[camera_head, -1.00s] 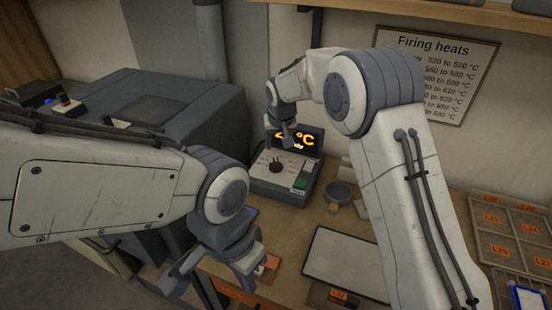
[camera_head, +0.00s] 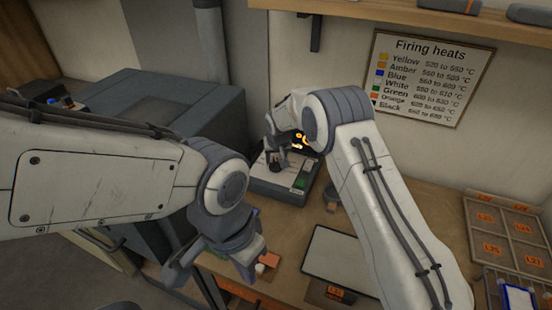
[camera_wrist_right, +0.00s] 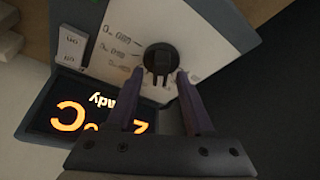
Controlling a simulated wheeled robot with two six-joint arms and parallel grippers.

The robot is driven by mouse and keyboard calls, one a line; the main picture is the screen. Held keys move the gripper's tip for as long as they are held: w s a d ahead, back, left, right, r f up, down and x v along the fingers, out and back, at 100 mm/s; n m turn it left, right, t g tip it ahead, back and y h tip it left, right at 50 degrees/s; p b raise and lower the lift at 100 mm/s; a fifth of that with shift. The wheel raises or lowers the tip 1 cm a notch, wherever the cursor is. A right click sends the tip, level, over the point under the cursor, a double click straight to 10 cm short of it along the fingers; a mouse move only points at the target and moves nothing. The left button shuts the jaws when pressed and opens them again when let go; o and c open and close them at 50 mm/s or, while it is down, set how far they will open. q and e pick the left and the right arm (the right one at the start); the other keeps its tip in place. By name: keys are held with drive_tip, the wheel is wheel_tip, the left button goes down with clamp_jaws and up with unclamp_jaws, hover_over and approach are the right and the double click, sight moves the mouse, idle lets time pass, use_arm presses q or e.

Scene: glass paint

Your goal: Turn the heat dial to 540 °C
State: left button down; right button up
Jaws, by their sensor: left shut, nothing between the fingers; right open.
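The heat dial (camera_wrist_right: 161,58) is a dark round knob with a raised grip, on the pale face of the control box (camera_head: 280,192). My right gripper (camera_wrist_right: 160,74) is open, its fingertips on either side of the knob's lower edge in the right wrist view; I cannot tell whether they touch it. The orange display (camera_wrist_right: 70,118) appears upside down there, showing "°C" and part of a word; its digits are mostly hidden by my fingers. In the head view my right arm partly covers it.
A grey kiln-like block (camera_head: 165,105) stands left of the control box. A pale framed panel (camera_head: 340,262) lies on the bench, with a compartment tray (camera_head: 476,236) at right. A "Firing heats" chart (camera_head: 430,80) hangs on the wall; its Yellow row reads 520 to 560 °C.

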clamp_jaws()
drive_tip(key=shift+n, duration=0.7)
drive_tip(key=shift+f+n+y+b, duration=0.1)
drive_tip(key=shift+n+y+b, duration=0.4)
drive_tip(key=shift+n, duration=0.1)
drive_tip(key=shift+n+g+y+b, duration=0.3)
drive_tip(key=shift+n+b, duration=0.55)
drive_tip(key=shift+n, duration=0.15)
drive_tip(key=shift+n+b, duration=0.7)
